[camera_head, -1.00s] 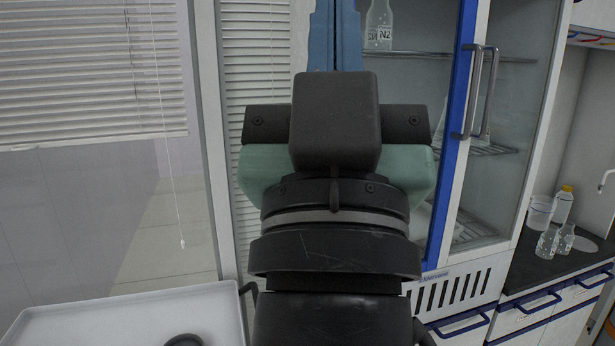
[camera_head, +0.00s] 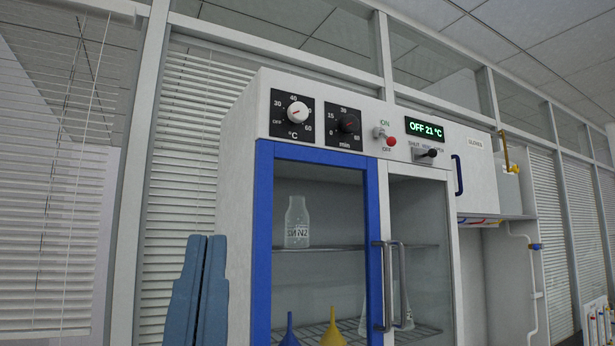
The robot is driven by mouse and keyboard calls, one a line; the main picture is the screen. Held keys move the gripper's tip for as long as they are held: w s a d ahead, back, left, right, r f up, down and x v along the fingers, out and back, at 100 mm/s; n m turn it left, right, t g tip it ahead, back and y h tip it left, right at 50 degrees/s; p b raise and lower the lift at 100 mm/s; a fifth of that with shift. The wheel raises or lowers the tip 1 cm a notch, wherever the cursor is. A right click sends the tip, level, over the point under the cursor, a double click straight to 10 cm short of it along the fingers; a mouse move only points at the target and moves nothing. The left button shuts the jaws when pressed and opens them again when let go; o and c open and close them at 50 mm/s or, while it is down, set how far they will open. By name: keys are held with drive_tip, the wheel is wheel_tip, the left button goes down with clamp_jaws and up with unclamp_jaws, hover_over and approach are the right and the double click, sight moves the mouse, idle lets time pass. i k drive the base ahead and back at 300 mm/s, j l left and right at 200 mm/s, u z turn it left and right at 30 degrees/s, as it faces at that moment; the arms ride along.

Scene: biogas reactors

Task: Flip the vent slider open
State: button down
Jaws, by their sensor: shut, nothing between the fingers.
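The vent slider (camera_head: 431,153) is a small black knob on a light plate on the cabinet's upper front panel, right of the red button and under the green display. Small lettering above it seems to read SHUT at the left and OPEN at the right; its exact setting is too small to tell. My gripper (camera_head: 199,250) shows as two blue fingers side by side at the lower left, pointing up. They are shut and empty, left of the cabinet and well below and left of the slider, touching nothing visible.
The white cabinet (camera_head: 237,170) has two dials (camera_head: 297,112), a toggle switch (camera_head: 380,132), a red button (camera_head: 391,141) and a display reading OFF 21 °C (camera_head: 425,130). Door handles (camera_head: 388,285) stick out below. A glove box (camera_head: 475,170) and yellow valve (camera_head: 511,168) stand at right.

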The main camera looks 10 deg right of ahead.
sight(419, 155)
drive_tip(key=i+l+z, duration=0.35)
drive_tip(key=i+l, duration=0.25)
drive_tip(key=i+l+z, duration=0.3)
drive_tip(key=i+l, duration=0.2)
drive_tip(key=i, duration=0.15)
